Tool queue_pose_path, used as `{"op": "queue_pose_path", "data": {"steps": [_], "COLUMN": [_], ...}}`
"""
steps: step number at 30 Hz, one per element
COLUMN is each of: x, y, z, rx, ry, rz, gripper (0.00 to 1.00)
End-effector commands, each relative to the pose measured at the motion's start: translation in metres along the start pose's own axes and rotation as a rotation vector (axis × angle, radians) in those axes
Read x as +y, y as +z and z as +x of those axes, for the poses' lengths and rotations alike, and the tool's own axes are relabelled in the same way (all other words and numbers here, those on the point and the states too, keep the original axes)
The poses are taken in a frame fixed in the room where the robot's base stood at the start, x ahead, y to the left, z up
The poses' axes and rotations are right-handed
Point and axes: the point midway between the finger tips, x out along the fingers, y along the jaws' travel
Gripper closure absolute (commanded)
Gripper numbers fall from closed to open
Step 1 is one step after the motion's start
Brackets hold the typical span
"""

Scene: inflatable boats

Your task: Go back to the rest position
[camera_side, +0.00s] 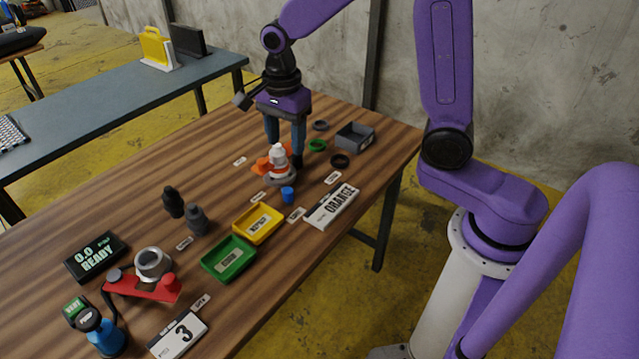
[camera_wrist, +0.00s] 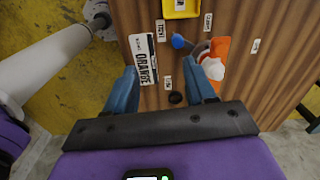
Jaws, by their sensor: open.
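My gripper (camera_side: 285,150) is over the far part of the wooden table (camera_side: 130,215), pointing down. Its two blue-grey fingers are apart with nothing held between them. They also show spread in the wrist view (camera_wrist: 163,75). An orange and white piece with a grey base (camera_side: 277,164) stands near the fingertips in the side view. In the wrist view this piece (camera_wrist: 214,62) is right of the right finger, outside the gap. I cannot tell whether the finger touches it.
A blue cup (camera_side: 288,194), an ORANGE sign (camera_side: 331,206), dark rings (camera_side: 340,161) and a grey box (camera_side: 356,137) are nearby. Yellow (camera_side: 258,222) and green (camera_side: 228,259) trays, a red fixture (camera_side: 145,287) and a display (camera_side: 96,257) stand nearer the camera. Space above the table is open.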

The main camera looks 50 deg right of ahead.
Motion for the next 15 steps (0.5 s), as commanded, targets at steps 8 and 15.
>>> {"op": "queue_pose_path", "data": {"steps": [8,15], "x": [0.046,0.093], "y": [0.017,0.024], "z": [-0.011,-0.017], "rx": [-0.002,-0.003], "ry": [-0.007,-0.012], "rz": [-0.566,-1.056], "gripper": [0.45,0.45]}}
